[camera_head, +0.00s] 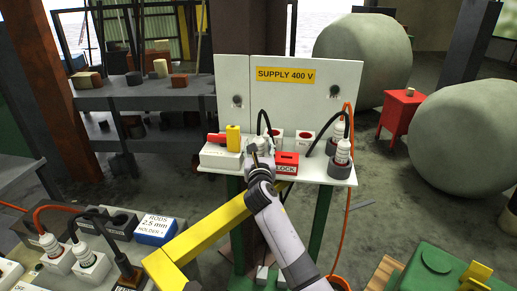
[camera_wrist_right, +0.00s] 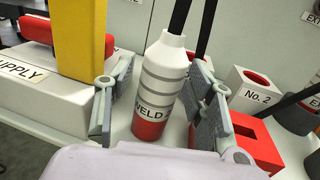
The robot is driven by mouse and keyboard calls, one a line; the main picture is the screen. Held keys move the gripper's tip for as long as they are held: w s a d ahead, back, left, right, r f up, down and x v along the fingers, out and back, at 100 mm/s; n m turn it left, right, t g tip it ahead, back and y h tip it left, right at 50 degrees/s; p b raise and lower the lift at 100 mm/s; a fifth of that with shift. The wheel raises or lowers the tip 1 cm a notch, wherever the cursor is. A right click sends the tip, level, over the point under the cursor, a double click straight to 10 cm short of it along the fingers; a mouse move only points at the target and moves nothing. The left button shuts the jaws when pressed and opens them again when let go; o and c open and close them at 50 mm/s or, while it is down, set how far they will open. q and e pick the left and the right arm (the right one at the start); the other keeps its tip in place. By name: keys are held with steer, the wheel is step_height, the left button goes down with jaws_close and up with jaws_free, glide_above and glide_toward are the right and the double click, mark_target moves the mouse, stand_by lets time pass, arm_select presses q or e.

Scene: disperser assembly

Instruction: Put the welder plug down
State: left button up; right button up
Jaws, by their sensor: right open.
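The welder plug (camera_wrist_right: 160,82) is white with grey bands, a red lower end and a label reading WELD. In the right wrist view it stands nearly upright on the white shelf (camera_wrist_right: 60,118), with a black cable leaving its top. My right gripper (camera_wrist_right: 156,105) is open, with one finger on each side of the plug. I cannot tell whether either finger touches it. In the head view my right gripper (camera_head: 260,148) is over the shelf below the SUPPLY 400 V panel (camera_head: 300,95) and hides most of the plug.
A red lock box (camera_head: 286,163) is close on the right of my gripper. A supply box with a yellow and red switch (camera_head: 233,138) is on the left. The No. 2 socket (camera_wrist_right: 255,88) and other plugs (camera_head: 341,150) stand further right. A yellow beam (camera_head: 210,235) crosses in front.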

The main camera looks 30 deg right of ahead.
steer(key=shift+s+r, duration=0.1)
steer(key=shift+r, duration=0.1)
steer(key=v, duration=1.2)
